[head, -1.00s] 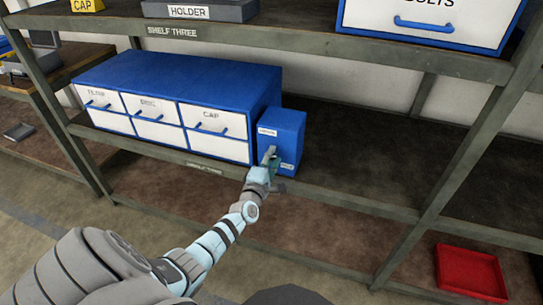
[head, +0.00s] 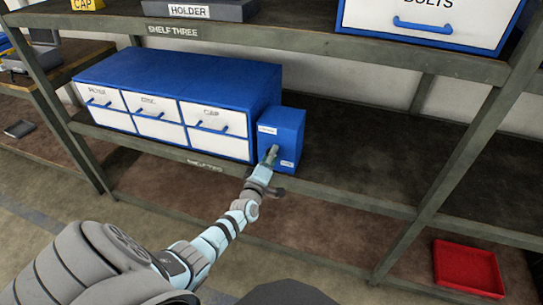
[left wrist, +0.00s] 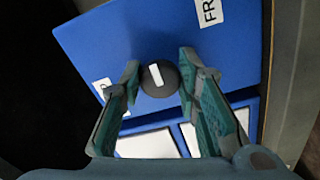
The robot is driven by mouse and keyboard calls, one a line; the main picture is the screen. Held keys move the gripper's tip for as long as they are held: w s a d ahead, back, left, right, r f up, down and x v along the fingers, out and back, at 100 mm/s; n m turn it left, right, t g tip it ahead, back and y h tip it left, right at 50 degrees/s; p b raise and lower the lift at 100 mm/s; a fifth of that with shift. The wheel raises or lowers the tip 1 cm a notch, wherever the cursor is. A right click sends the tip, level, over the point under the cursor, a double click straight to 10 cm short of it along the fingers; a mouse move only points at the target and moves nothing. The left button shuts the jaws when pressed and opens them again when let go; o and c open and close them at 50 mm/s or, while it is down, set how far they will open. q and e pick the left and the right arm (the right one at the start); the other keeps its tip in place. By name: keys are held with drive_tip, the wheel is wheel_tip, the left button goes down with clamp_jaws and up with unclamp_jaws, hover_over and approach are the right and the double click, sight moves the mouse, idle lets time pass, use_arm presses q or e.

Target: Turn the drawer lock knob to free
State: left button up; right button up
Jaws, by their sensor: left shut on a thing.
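The drawer lock is a dark round knob (left wrist: 159,78) with a white pointer line, on the front of a small blue box (head: 284,128). My left gripper (head: 271,157) reaches the box front in the head view. In the left wrist view its two teal fingers (left wrist: 158,77) stand on either side of the knob, shut on it. The pointer line runs nearly upright in that view, tilted slightly. A white label starting "FR" (left wrist: 210,12) is at upper right there, and a second, partly hidden label (left wrist: 102,88) is at left. My right gripper is not in view.
A blue drawer cabinet (head: 185,80) with white fronts stands left of the lock box on the same shelf. The shelf right of the box is bare. A red tray (head: 468,268) lies at lower right. The upper shelf edge (head: 300,47) runs above.

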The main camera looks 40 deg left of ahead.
use_arm(q)
drive_tip(key=o, duration=1.2)
drive_tip(key=shift+c, duration=0.2)
drive_tip(key=v, duration=1.2)
